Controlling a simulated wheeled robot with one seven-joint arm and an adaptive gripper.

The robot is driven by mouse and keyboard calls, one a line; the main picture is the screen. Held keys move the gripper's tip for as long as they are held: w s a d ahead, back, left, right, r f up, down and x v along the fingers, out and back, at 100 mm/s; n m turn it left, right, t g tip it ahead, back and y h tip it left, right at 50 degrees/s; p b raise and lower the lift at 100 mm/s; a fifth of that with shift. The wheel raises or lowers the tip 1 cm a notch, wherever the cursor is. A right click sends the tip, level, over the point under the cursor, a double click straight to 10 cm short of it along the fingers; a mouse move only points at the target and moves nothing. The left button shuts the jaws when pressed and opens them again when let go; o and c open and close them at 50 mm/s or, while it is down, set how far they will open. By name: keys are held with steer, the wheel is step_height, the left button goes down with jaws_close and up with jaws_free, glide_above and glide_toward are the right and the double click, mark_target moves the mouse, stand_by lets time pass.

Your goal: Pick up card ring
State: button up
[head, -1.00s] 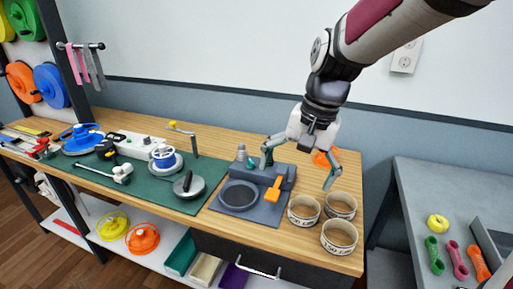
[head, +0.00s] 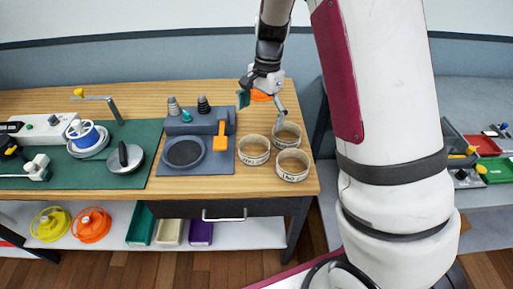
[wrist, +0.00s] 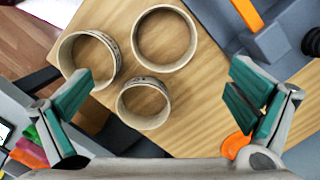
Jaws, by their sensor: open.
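Three pale cardboard rings with dark print stand on the right end of the wooden bench: a left one (head: 253,161), a front right one (head: 292,177) and a back one (head: 288,144). In the wrist view, a left ring (wrist: 66,52), a larger-looking top ring (wrist: 165,68) and a lower ring (wrist: 145,124) all show, hollow with wood visible through them. My gripper (head: 263,104) is open and empty, above and behind the rings, nearest the back one. Its teal fingers (wrist: 165,88) are spread wide on either side of the lower ring in the wrist view, touching none.
A grey fixture with a round recess (head: 183,152) and an orange lever (head: 221,136) sits left of the rings. An orange object (head: 260,96) lies behind my gripper. The bench's right edge is close. A grey side table (head: 475,205) with trays stands right.

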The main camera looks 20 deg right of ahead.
glide_toward(253, 155)
steer(key=shift+s+d+f, duration=0.15)
steer(key=shift+s+d, duration=0.1)
steer(key=shift+a+f+p, duration=0.2)
steer(key=shift+a+f, duration=0.05)
steer(key=shift+f, duration=0.75)
steer(key=shift+a+f+p, duration=0.15)
steer(key=shift+a+f, duration=0.05)
steer(key=shift+f, duration=0.8)
steer(key=shift+a+f+p, duration=0.2)
steer(key=shift+a+f, duration=0.05)
steer(key=shift+f, duration=0.75)
steer(key=c, duration=0.7)
